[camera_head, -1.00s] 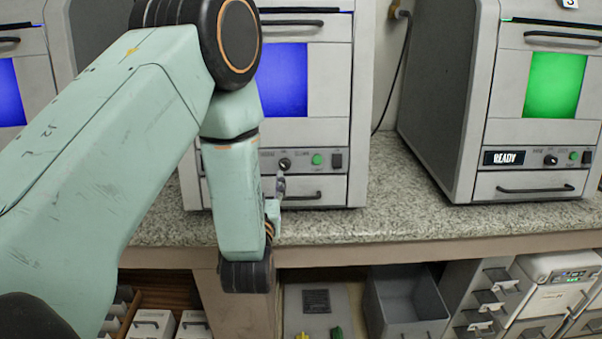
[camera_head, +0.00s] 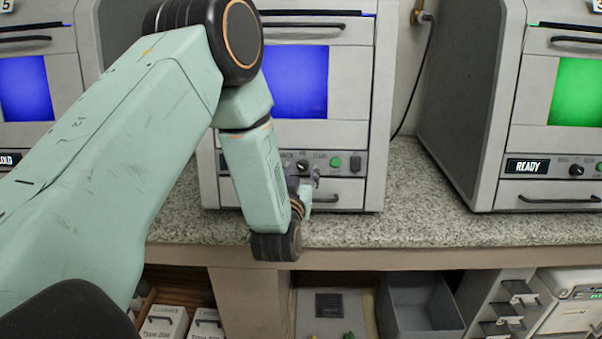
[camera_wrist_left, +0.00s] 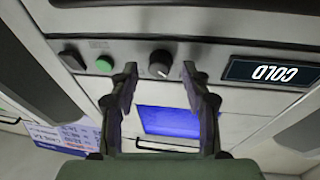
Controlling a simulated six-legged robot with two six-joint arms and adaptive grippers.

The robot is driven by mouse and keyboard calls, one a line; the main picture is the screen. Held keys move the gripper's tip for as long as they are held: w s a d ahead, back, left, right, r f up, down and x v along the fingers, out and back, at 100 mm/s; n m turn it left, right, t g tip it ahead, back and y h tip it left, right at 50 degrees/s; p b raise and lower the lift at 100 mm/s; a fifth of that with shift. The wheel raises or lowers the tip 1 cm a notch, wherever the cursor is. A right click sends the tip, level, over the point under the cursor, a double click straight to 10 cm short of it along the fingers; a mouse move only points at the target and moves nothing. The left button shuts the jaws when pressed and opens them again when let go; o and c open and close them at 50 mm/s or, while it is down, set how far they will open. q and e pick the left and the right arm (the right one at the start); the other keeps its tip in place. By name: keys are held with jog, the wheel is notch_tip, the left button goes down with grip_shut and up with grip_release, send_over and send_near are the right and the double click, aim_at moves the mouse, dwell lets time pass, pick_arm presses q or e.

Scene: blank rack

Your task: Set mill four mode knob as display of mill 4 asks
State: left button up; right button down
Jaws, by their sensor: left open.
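The middle machine (camera_head: 344,90), between the one tagged 5 and the READY one, has a blue window and a black mode knob (camera_head: 303,166) on its panel. In the left wrist view the knob (camera_wrist_left: 160,64) shows between my fingertips, with a pale mark I cannot read exactly. The display (camera_wrist_left: 272,73) reads COLD, upside down there; my arm hides it in the head view. My left gripper (camera_head: 305,178) is open just in front of the panel, its fingers (camera_wrist_left: 160,70) on both sides of the knob in the picture. I cannot tell whether they touch it. My right gripper is out of view.
A green button (camera_wrist_left: 104,65) and a black rocker switch (camera_wrist_left: 72,62) sit beside the knob. A drawer handle (camera_head: 322,198) is below. The right machine's display (camera_head: 527,166) reads READY. The granite counter (camera_head: 400,220) is clear; a grey bin (camera_head: 420,305) stands underneath.

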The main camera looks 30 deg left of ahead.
pick_arm(q)
jog(key=shift+w+a+f, duration=0.1)
jog(key=shift+w+f, duration=0.05)
jog(key=shift+w, duration=0.05)
jog(key=shift+s, duration=0.1)
jog(key=c, duration=0.5)
grip_shut()
jog(key=shift+n+y+b, duration=0.5)
jog(key=shift+n+b, duration=0.05)
jog(key=shift+n, duration=0.75)
jog(key=o, duration=0.5)
grip_release()
jog(key=v, duration=1.2)
